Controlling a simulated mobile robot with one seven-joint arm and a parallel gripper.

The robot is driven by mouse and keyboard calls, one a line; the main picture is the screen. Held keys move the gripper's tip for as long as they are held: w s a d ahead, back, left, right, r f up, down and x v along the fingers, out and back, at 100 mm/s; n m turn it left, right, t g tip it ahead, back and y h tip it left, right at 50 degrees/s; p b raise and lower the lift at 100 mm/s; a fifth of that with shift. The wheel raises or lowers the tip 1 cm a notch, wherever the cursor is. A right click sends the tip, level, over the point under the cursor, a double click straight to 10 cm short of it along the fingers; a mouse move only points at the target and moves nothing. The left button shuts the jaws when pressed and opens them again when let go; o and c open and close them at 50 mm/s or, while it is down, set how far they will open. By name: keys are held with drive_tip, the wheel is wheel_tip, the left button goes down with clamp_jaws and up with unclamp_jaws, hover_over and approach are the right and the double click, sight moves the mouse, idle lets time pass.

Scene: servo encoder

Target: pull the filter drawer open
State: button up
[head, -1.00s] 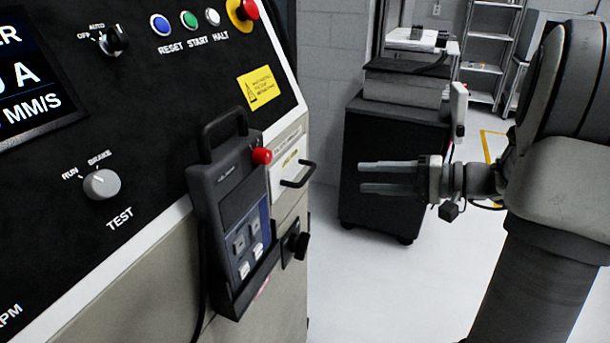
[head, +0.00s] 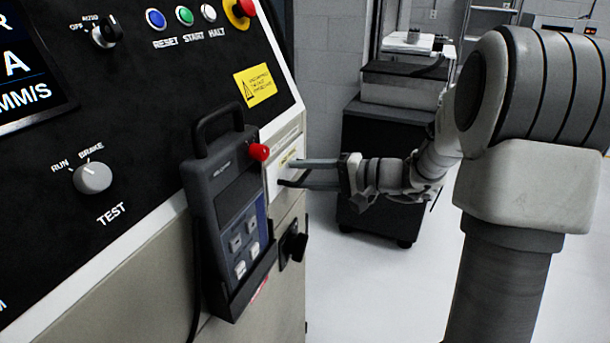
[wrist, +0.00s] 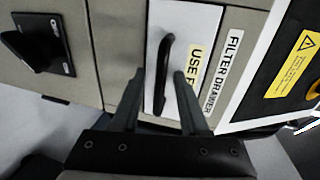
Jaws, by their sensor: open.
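The filter drawer (wrist: 184,24) is a white front panel with a black bar handle (wrist: 162,72) in the wrist view, and its label reads "FILTER DRAWER". In the head view the drawer front (head: 285,172) shows on the side of the machine, partly hidden by the pendant and my gripper. My gripper (wrist: 158,75) is open, with one finger on each side of the handle in the wrist picture. In the head view my gripper (head: 292,172) reaches the drawer front from the right. I cannot tell whether the fingers touch the handle.
A handheld pendant (head: 228,210) with a red button hangs in a holder left of the drawer. A black knob (head: 294,243) sits below the drawer; it also shows in the wrist view (wrist: 35,47). A dark cart (head: 385,150) stands behind my arm. The floor at right is clear.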

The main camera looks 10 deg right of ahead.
clamp_jaws()
idle(1.4)
